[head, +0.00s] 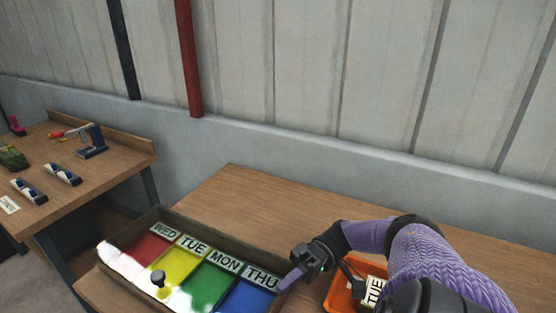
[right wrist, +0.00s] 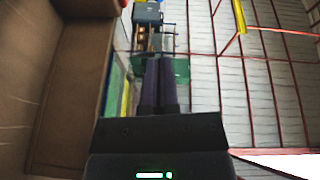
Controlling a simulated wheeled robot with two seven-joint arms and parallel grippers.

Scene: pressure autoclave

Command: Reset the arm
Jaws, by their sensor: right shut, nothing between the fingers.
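My right arm comes in from the right in the head view, bent over the near table. Its gripper (head: 289,280) is shut and empty, with purple fingers at the right end of the sorting box (head: 220,246), by the THU label. I cannot tell whether it touches the box. In the right wrist view the two purple fingers (right wrist: 159,80) lie together with nothing between them. My left gripper is not in view.
An orange tray (head: 340,297) with a TUE card is partly hidden by my arm. Bare wood (head: 250,195) lies behind. A second table (head: 110,165) with small items stands left.

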